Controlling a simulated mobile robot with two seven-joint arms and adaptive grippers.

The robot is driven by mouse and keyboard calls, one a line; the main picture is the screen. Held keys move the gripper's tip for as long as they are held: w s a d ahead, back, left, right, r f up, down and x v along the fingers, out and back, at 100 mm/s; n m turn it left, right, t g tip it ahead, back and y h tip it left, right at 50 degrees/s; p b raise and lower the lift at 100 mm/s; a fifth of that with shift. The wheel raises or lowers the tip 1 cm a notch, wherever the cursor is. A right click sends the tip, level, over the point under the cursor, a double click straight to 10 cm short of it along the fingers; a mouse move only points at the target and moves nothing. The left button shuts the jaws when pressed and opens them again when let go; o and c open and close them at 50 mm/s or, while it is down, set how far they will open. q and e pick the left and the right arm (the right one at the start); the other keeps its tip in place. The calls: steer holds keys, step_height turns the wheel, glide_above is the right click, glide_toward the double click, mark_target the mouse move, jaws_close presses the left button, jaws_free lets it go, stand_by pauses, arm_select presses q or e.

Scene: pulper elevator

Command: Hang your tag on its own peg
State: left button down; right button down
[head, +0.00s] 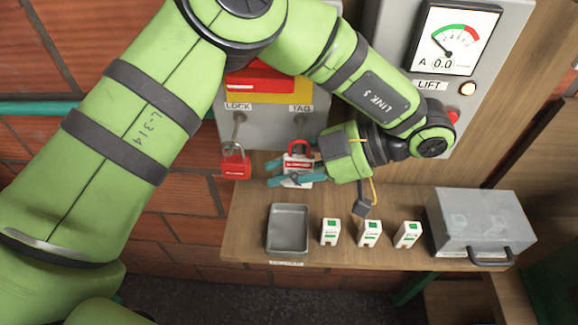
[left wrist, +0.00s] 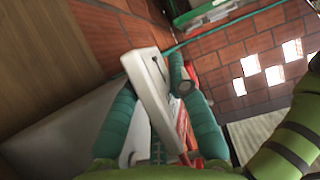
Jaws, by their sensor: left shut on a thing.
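My left gripper (head: 274,174) is shut on a white and red tag (head: 299,182), held just below the grey box's TAG peg (head: 301,120). In the left wrist view the tag (left wrist: 150,95) is a pale plate between the teal fingers, seen edge-on, with red behind it. The tag's red top is close under the TAG peg; I cannot tell whether they touch. To the left, a red padlock (head: 235,163) hangs below the LOCK peg (head: 239,120). My right gripper is not in view.
A wooden shelf (head: 250,230) below holds a grey tray (head: 288,250), three small white and green blocks (head: 369,234) and a grey lidded box (head: 480,222). A LIFT panel (head: 400,30) with a gauge stands at upper right. A brick wall (head: 180,230) is behind.

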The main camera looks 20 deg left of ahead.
arm_select(q)
steer(key=shift+s+d, duration=0.1)
steer(key=shift+d, duration=0.1)
steer(key=shift+s+r, duration=0.1)
steer(key=shift+s, duration=0.4)
steer(key=c, duration=1.2)
jaws_free()
steer(key=shift+a+f, duration=0.2)
steer(key=shift+w, duration=0.3)
steer(key=shift+s+d+f+b, duration=0.1)
steer(key=shift+s+b, duration=0.1)
steer(key=shift+b, duration=0.4)
steer(key=p+v, duration=0.7)
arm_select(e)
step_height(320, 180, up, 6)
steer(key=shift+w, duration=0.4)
